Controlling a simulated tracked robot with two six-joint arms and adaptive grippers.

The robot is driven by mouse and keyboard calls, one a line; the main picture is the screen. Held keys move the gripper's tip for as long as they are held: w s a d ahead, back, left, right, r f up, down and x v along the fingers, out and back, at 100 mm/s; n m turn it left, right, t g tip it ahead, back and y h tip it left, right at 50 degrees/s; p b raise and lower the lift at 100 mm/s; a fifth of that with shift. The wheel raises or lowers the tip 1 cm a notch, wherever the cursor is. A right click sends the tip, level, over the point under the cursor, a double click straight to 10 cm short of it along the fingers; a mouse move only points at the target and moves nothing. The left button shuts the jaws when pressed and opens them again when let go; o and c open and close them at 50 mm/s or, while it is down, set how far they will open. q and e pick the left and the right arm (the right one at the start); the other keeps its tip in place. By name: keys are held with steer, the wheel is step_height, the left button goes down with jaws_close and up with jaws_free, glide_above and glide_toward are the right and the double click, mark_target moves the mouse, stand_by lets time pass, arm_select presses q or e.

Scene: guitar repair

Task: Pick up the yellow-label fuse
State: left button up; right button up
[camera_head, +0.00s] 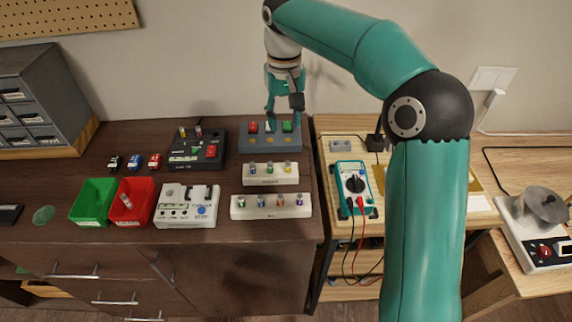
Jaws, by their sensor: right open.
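A small fuse with a yellowish label (287,164) stands upright at the right end of the upper white rack (270,180). Blue and green fuses stand beside it. Another small yellow-marked piece (182,132) stands on the dark device (182,158) at left; I cannot tell whether it is a fuse. My right gripper (285,108) is open and points down over the grey box (271,145) with red, white and green parts, behind the rack and apart from the yellow fuse. My left gripper is out of view.
A longer white rack (270,212) with several fuses stands in front. Left are a white panel (180,218), a red bin (145,212) and a green bin (80,212). A multimeter (353,180) lies on the right table. The dark bench front is clear.

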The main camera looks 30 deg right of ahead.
glide_above(289, 163)
steer(key=w, duration=0.1)
steer(key=f, duration=0.8)
steer(key=shift+w+a+f, duration=0.1)
steer(key=shift+w+f, duration=0.05)
steer(key=shift+w, duration=0.05)
steer(key=f, duration=0.2)
steer(key=s+f, duration=0.1)
steer(key=f, duration=0.1)
steer(key=shift+f, duration=0.65)
steer(key=shift+s, duration=0.1)
jaws_close()
